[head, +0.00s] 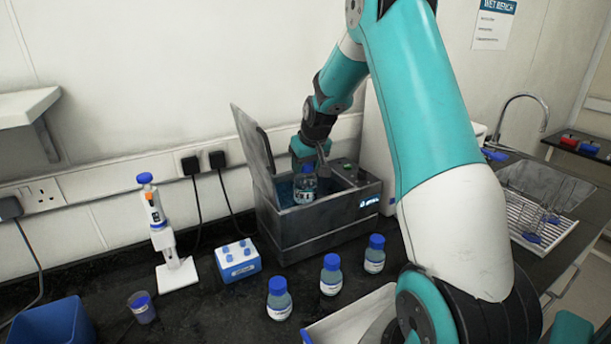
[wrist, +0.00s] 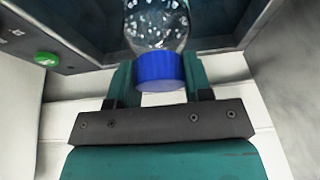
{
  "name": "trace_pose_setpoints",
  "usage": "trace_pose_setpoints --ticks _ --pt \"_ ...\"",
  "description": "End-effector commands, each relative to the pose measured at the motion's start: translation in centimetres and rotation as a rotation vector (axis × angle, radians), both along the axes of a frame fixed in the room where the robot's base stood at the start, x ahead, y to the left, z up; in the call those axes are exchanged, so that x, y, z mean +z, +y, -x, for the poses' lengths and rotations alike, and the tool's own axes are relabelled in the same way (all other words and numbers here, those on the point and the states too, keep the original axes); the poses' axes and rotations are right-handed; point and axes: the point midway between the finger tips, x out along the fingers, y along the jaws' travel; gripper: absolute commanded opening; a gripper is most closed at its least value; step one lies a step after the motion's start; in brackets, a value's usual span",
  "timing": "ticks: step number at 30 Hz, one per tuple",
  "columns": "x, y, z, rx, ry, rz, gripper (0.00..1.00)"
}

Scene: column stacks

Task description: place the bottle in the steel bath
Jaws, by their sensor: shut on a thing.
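A clear bottle with a blue cap (head: 305,190) is at the mouth of the steel bath (head: 310,240), partly below its front rim. My gripper (head: 307,168) is above the bath and shut on the bottle. In the wrist view the blue cap (wrist: 159,70) sits between the teal fingers of my gripper (wrist: 158,78), with the clear body beyond it over the dark bath interior. The bath's lid (head: 255,150) stands open on the left. I cannot tell whether the bottle's base touches the bath floor.
Three blue-capped bottles (head: 331,275) stand on the dark bench in front of the bath. A blue-and-white block (head: 238,262), a pipette on a stand (head: 160,230), a small cup (head: 142,307) and a blue bin (head: 52,322) are to the left. A sink rack (head: 535,220) is at right.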

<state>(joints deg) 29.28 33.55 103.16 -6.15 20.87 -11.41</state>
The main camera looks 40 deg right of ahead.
Motion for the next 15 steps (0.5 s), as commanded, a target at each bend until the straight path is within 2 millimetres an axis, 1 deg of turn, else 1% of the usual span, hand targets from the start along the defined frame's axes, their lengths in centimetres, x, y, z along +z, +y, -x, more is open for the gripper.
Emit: trace_pose_setpoints --ticks 2,9,12,15 --pt "-0.5 0.0 0.0 0.000 0.001 0.000 0.00" --pt "-3.8 0.0 0.0 -0.001 0.001 -0.002 0.00" --pt "-4.4 0.0 0.0 0.000 -0.001 0.000 0.00" --pt "-4.5 0.0 0.0 0.000 -0.002 0.001 0.00"
